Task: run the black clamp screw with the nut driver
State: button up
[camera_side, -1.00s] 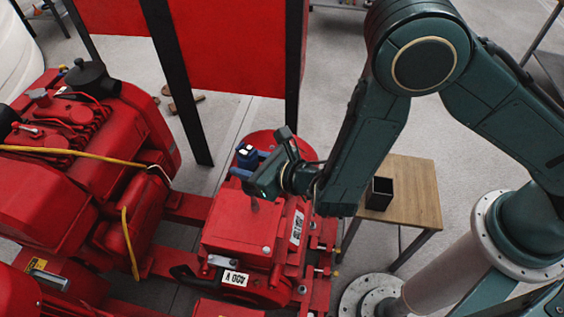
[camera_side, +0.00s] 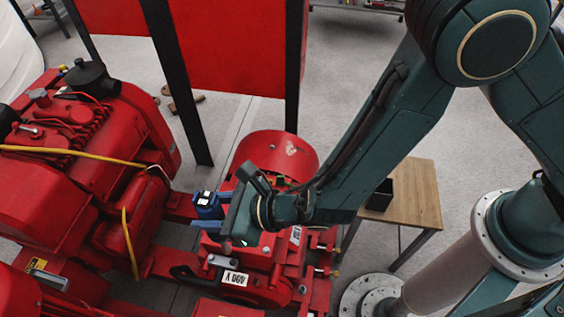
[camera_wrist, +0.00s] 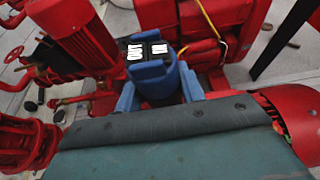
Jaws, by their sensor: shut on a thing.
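My gripper (camera_side: 214,211) is above the red pump housing, with its blue fingers shut on the nut driver (camera_side: 206,207). The nut driver has a blue body and a dark top with white patches. In the wrist view, my gripper (camera_wrist: 158,92) has one blue finger on each side of the nut driver (camera_wrist: 150,72), whose dark top carries white "OUT" and "IN" labels. The driver's lower end is hidden in both views. I cannot make out the black clamp screw; the tool and my wrist cover part of the housing.
The red engine (camera_side: 80,140) with a yellow hose stands at left. A red panel (camera_side: 235,50) on black posts stands behind. A wooden table (camera_side: 415,195) with a black open box (camera_side: 378,195) is at right. A red round cover (camera_side: 280,152) lies behind my wrist.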

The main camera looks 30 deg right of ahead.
dwell(0.3)
jog(key=shift+f, duration=4.8)
dwell(0.8)
jog(key=shift+r, duration=3.05)
jog(key=shift+w, duration=0.1)
